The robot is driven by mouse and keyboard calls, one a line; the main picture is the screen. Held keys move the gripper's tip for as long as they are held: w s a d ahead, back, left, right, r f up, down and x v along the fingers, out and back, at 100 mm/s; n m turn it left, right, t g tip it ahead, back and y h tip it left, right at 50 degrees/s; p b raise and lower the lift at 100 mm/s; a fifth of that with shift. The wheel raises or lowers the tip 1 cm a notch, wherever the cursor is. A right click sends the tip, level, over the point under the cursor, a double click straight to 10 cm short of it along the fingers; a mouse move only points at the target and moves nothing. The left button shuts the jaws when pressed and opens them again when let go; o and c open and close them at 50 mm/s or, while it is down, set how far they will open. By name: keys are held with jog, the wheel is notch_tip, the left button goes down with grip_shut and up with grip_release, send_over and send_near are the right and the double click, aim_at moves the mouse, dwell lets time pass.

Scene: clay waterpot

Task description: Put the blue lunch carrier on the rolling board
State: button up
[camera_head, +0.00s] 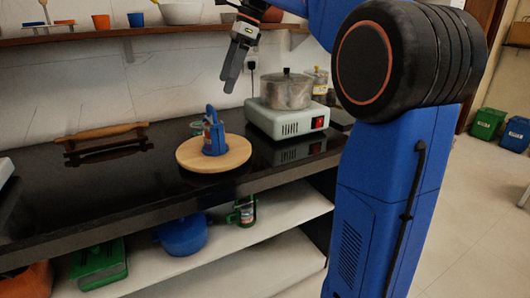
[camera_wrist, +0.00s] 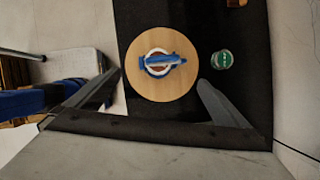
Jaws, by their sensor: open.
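The blue lunch carrier (camera_head: 214,138) stands upright on the round wooden rolling board (camera_head: 186,158), near its middle. In the wrist view the carrier (camera_wrist: 172,61) shows from above, with its blue handle across a round top, and the board (camera_wrist: 150,92) lies around it. My gripper (camera_head: 229,88) is open and empty, above the counter and higher than the carrier, apart from it. In the wrist view its two fingers (camera_wrist: 158,79) are spread wide, one on either side of the board in the picture.
A green-lidded jar (camera_wrist: 222,60) stands beside the board. A steel pot (camera_head: 286,91) sits on a pale cooker (camera_head: 287,120) to the right. A rolling pin (camera_head: 100,132) rests on a rack to the left. An upper shelf (camera_head: 115,33) holds cups and a bowl. The dark counter's front left is clear.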

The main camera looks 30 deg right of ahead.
jog(key=s+f+n+t+h, duration=0.3)
jog(key=s+f+n, duration=1.8)
jog(key=s+f, duration=1)
jog(key=shift+s+d+h, duration=0.45)
jog(key=shift+s+h, duration=0.25)
jog(key=shift+s, duration=0.15)
jog(key=shift+r, duration=0.1)
